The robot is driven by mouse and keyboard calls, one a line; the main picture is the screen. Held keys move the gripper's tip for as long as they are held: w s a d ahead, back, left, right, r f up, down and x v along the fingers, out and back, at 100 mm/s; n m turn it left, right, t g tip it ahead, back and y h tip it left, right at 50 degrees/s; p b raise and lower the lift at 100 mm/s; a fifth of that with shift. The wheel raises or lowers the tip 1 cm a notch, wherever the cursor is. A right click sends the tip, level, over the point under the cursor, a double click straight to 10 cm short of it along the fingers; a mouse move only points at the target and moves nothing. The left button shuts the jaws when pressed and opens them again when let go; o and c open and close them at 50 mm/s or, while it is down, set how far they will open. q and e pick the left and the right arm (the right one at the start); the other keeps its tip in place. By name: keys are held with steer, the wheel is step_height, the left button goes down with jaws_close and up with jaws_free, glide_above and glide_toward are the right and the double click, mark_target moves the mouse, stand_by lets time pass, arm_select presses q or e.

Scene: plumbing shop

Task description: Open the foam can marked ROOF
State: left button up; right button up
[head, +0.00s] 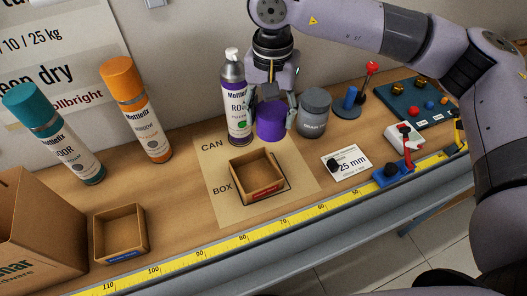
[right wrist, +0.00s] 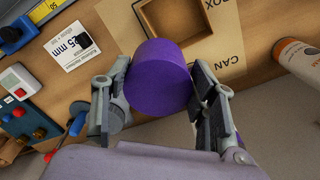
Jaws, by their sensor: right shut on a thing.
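The can marked ROO, its last letter hidden (head: 236,108), stands upright on the bench with a purple label, its silver top and white nozzle bare. My right gripper (head: 272,106) is just right of it, pointing down and shut on a purple cap (head: 271,121). The cap is off the can, beside it; I cannot tell whether it touches the bench. In the right wrist view the cap (right wrist: 160,76) sits between both fingers. My left gripper is not in view.
A grey jar (head: 313,113) stands close right of the cap. An open box (head: 257,178) sits on the BOX mark of the paper mat (head: 219,198). Orange-capped (head: 137,110) and teal-capped (head: 55,135) cans stand left. A yellow ruler (head: 230,239) runs along the front edge.

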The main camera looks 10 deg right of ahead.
steer(key=a+r+m, duration=0.2)
steer(key=a+m, duration=0.2)
steer(key=a, duration=0.3)
steer(key=a+r+m, duration=0.3)
steer(key=a, duration=0.5)
steer(key=p, duration=0.6)
glide_above(212, 181)
steer(key=shift+m, duration=0.3)
step_height(212, 181, down, 20)
steer(key=shift+r, duration=0.1)
steer(key=shift+f, duration=0.25)
steer(key=shift+f, duration=0.1)
steer(key=shift+f+b, duration=0.15)
steer(key=shift+b, duration=0.25)
steer(key=o, duration=1.3)
